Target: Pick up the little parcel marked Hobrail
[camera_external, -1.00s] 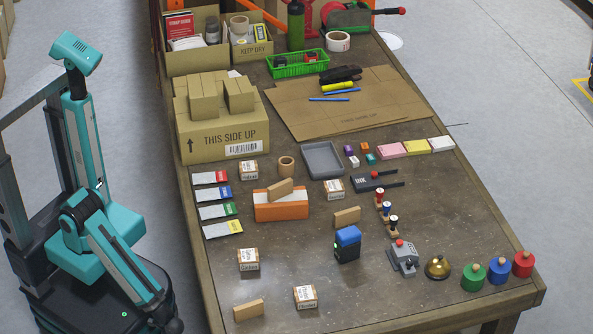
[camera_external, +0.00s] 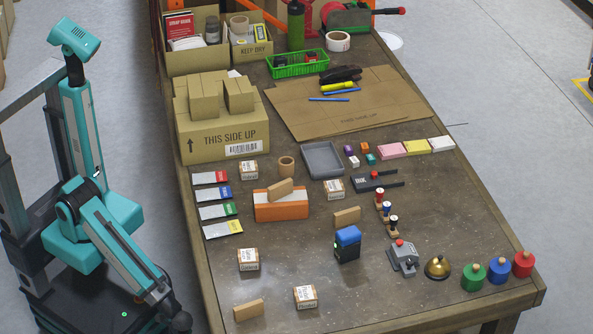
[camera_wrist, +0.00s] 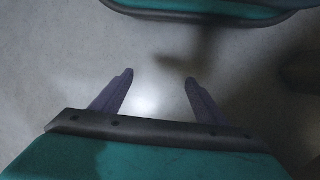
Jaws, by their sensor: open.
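Several little parcels with white labels lie on the table: one at the back left (camera_external: 249,170), one near the grey tray (camera_external: 334,189), one at the front left (camera_external: 248,260) and one at the front (camera_external: 305,297). Their label print is too small to read, so I cannot tell which is marked Hobrail. My gripper shows in the wrist view (camera_wrist: 159,85) with its two fingers apart and nothing between them, over bare floor. In the external view my arm is folded left of the table, clear of all parcels.
An orange block (camera_external: 281,210), wooden blocks, a blue-topped stamp (camera_external: 347,245), a grey device (camera_external: 403,258) and a brass bell (camera_external: 438,267) stand among the parcels. A large carton (camera_external: 222,135) fills the back left.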

